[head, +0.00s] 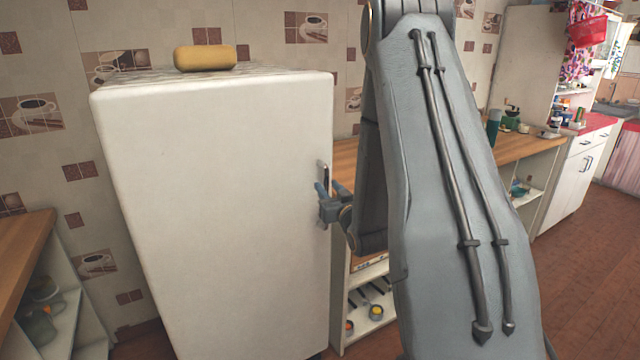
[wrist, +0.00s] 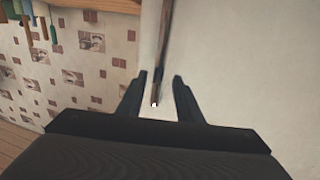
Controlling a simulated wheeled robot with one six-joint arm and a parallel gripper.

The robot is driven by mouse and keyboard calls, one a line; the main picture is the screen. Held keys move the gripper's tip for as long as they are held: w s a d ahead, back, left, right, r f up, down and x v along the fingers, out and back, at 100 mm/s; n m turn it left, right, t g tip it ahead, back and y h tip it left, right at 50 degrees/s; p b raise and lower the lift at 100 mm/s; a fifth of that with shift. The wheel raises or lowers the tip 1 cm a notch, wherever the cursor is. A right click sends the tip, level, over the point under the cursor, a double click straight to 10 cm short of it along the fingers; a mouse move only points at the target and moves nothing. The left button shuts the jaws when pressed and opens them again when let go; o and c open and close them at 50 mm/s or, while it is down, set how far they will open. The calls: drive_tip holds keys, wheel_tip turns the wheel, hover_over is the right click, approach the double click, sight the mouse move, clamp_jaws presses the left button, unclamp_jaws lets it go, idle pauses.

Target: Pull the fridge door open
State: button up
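The white fridge (head: 215,200) stands at the left of the head view, with its door shut as far as I can see. Its metal handle (head: 325,175) is upright near the right edge of the front. My gripper (head: 322,190) is at the handle's height, right at it. In the wrist view the handle (wrist: 162,65) runs down between the two spread fingers of my gripper (wrist: 158,85), with a gap on each side. The white fridge surface (wrist: 240,60) fills the right of that view. My arm hides part of the room right of the fridge.
A yellow, loaf-shaped object (head: 205,58) lies on top of the fridge. A wooden counter (head: 25,238) with shelves stands at the left, and another wooden counter (head: 530,145) is behind my arm at the right. Brown floor (head: 590,250) is open at the right.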

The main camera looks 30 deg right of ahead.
sight(327, 185)
drive_tip(key=shift+w+d+p, duration=0.2)
drive_tip(key=shift+w, duration=0.55)
drive_tip(key=shift+w+d+p, duration=0.15)
drive_tip(key=shift+w+d, duration=0.05)
drive_tip(key=shift+w, duration=0.5)
clamp_jaws()
